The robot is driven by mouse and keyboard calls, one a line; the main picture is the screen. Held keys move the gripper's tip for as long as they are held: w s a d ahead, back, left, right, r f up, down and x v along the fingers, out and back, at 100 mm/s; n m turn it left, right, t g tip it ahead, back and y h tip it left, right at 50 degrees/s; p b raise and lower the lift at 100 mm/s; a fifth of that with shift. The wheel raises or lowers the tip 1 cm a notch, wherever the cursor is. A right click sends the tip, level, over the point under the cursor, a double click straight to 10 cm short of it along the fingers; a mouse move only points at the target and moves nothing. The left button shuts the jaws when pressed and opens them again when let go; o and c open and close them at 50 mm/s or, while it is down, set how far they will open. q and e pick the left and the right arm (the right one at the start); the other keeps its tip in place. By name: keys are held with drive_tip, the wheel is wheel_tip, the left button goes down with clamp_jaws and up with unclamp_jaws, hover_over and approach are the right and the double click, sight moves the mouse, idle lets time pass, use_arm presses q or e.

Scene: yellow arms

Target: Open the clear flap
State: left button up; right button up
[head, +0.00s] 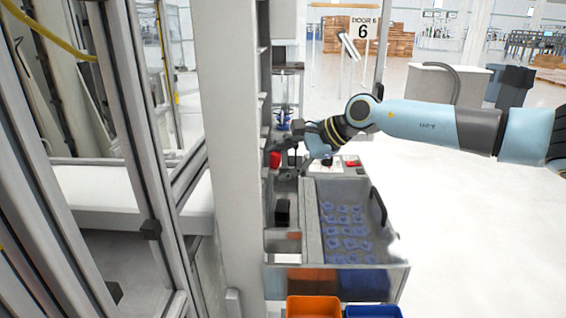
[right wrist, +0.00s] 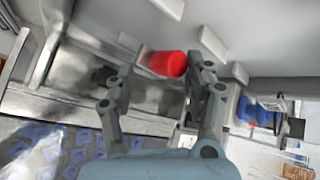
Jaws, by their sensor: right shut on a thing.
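The clear flap (head: 335,192) appears to lie over a grey bin with several small blue parts showing inside. A black handle (head: 378,205) stands at its right side. Its exact edges are hard to tell. My right gripper (head: 280,158) is beyond the bin's far left corner, away from the handle. It is shut on a red thing (head: 275,160), which shows as a rounded red end (right wrist: 168,63) between the fingers in the right wrist view (right wrist: 160,80). What the red thing is attached to is unclear. My left gripper is not in view.
A tall pale post (head: 235,150) and a metal-framed glass enclosure stand at the left. An orange bin (head: 313,307) and a blue bin (head: 373,311) are in front of the grey bin. A black object (head: 282,212) sits beside it. The floor at the right is clear.

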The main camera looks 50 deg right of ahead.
wheel_tip(320, 180, up, 10)
idle(0.3)
drive_tip(key=shift+a+f, duration=0.1)
drive_tip(key=shift+c, duration=0.4)
